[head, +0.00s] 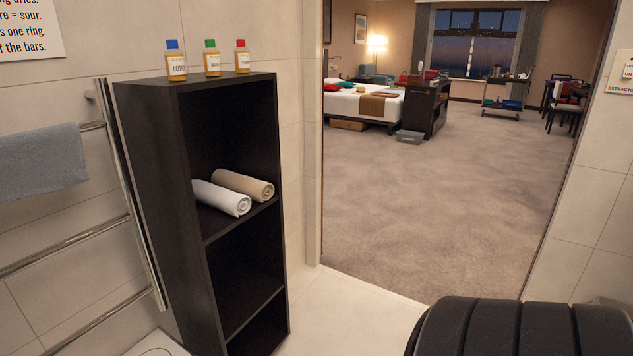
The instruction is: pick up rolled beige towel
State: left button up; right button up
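The rolled beige towel (244,185) lies on the middle shelf of a dark open shelf unit (147,180). A rolled white towel (221,197) lies beside it on the left, nearer to me. Both rolls lie on their sides with spiral ends facing right and forward. Neither gripper shows in the head view. A black ribbed shape at the bottom right looks like part of my own arm, and its gripper is out of frame.
Three small bottles with blue (175,60), green (212,58) and red (242,56) caps stand on top of the unit. A towel rail (128,190) with a grey towel (42,160) is on the left wall. A doorway opens onto clear carpet (440,190).

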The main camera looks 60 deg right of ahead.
aim_at(258, 191)
jog(key=j+z, duration=0.1)
jog(key=z, duration=0.3)
jog(key=i+j+z, duration=0.1)
jog(key=z, duration=0.3)
jog(key=j+z, duration=0.1)
jog(key=z, duration=0.25)
jog(key=j+z, duration=0.15)
jog(key=z, duration=0.25)
jog(key=j+z, duration=0.1)
jog(key=j, duration=0.15)
jog(key=i, duration=0.05)
